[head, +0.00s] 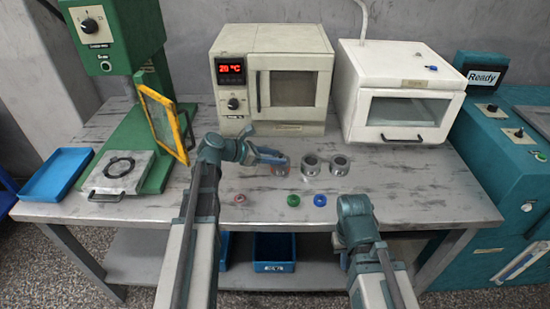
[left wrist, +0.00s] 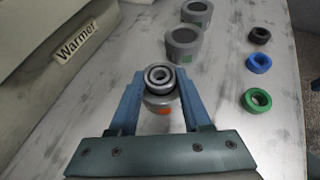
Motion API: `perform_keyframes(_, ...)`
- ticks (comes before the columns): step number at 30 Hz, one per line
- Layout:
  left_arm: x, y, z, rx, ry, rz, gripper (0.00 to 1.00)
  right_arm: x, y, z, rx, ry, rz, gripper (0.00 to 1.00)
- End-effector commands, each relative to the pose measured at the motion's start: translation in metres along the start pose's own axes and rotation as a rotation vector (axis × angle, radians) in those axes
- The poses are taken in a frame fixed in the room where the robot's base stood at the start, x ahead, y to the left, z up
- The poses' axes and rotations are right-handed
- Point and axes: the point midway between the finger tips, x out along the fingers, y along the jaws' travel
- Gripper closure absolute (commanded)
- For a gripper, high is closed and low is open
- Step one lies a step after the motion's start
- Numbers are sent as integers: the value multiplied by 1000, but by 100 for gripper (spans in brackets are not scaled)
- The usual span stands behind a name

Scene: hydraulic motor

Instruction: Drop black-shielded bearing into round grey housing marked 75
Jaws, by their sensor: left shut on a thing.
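My left gripper (head: 268,157) is shut on a bearing (left wrist: 160,77), a steel ring with a dark shield and a light centre. The bearing sits between the blue fingers, over the mouth of a round grey housing (left wrist: 158,103) with an orange mark. I cannot tell whether it is above the rim or partly inside. Two more round grey housings stand in a row beside it: the middle one (head: 311,164) and the right one (head: 340,165), both with green marks in the left wrist view. No number is readable.
Pink (head: 240,198), green (head: 293,200) and blue (head: 320,200) rings lie along the front of the table, with a black ring (left wrist: 259,34) beyond the blue one. A warmer oven (head: 272,80) and a white box (head: 398,92) stand behind. A green press (head: 120,120) stands left.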

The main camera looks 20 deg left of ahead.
Motion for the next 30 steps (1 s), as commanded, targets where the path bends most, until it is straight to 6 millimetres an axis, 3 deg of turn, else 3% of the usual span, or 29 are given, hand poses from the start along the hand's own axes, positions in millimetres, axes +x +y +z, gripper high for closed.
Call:
perform_keyframes(13, 6, -1, -11, 1, 6, -4, 100, 12, -1, -1, 0, 0, 0, 100)
perform_keyframes(14, 6, -2, -12, 1, 6, -4, 48, 12, -1, -1, 0, 0, 0, 100)
perform_keyframes(18, 6, -2, -12, 2, 7, -6, 23, 12, -1, -1, 0, 0, 0, 100)
perform_keyframes(26, -5, -2, 4, 2, 7, -4, 22, -7, 1, 0, 0, 0, 0, 100)
perform_keyframes(30, -39, -2, 4, -2, 4, 1, 22, -23, 2, 1, 0, 0, 0, 100)
